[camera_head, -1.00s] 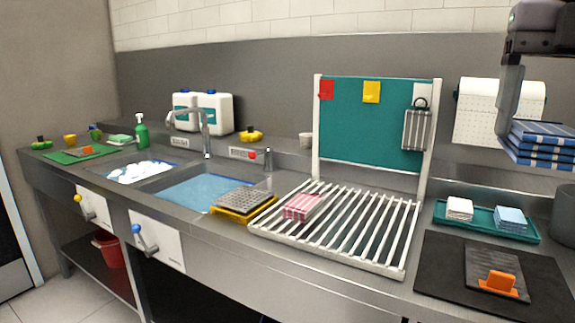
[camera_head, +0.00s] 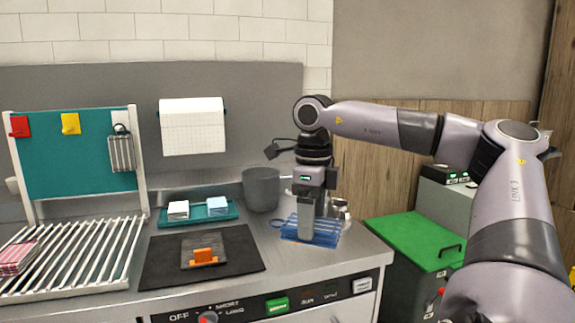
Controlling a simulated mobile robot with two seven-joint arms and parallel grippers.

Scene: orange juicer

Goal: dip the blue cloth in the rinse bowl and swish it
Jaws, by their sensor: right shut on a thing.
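My right gripper (camera_head: 304,232) points down at the right end of the counter. It is shut on the blue checked cloth (camera_head: 325,238), which shows at and around the fingertips. The cloth is low, at about counter height; I cannot tell whether it touches the counter. The gripper hides part of it. A separate small light blue folded cloth (camera_head: 217,205) lies in the teal tray (camera_head: 196,222). The sink basins are out of view now, so no rinse bowl shows. My left gripper is not in view.
A grey pot (camera_head: 261,190) stands just left of my right gripper. A black mat (camera_head: 160,265) with an orange-handled tool (camera_head: 205,256) lies in front. A white rack (camera_head: 90,262) is at left. A green-topped unit (camera_head: 415,240) stands beyond the counter's right edge.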

